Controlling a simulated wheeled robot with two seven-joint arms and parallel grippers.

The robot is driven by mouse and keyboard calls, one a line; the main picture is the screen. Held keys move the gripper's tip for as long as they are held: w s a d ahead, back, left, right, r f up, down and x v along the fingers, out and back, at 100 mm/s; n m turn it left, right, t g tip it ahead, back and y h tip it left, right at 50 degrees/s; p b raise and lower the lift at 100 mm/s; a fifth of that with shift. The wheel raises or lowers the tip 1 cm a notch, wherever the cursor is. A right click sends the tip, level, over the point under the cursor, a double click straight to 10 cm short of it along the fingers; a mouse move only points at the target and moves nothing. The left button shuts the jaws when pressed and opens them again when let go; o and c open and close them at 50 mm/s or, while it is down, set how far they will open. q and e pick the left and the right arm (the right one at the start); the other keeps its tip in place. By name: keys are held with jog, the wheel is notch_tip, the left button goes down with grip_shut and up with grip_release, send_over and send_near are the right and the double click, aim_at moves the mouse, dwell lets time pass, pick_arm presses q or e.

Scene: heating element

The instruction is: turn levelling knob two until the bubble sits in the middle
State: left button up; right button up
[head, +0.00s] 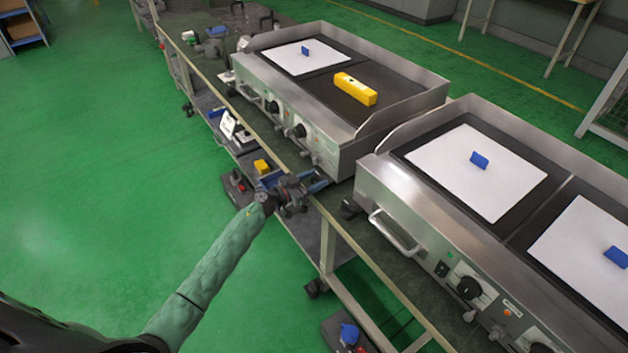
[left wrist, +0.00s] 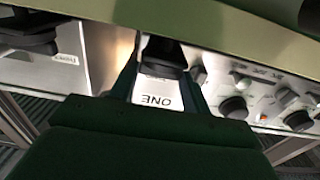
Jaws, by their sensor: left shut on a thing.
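The yellow spirit level (head: 356,90) lies on the dark plate of the far griddle (head: 325,146). Its vial is too small to tell where the bubble sits. My left gripper (head: 295,193) is at the front right lower corner of that griddle. In the left wrist view its two fingers are closed on a dark levelling knob (left wrist: 164,52), just by a white label (left wrist: 153,95) reading "ONE", upside down. In the head view this knob is hidden by the gripper. My right gripper is not in view.
A second griddle (head: 385,190) with a front handle stands close at the right. White sheets with blue tabs lie on both. Control dials (left wrist: 234,107) are right of the fingers in the wrist view. The green floor (head: 100,150) at left is clear.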

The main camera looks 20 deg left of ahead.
pick_arm(q)
jog(key=shift+a, duration=0.1)
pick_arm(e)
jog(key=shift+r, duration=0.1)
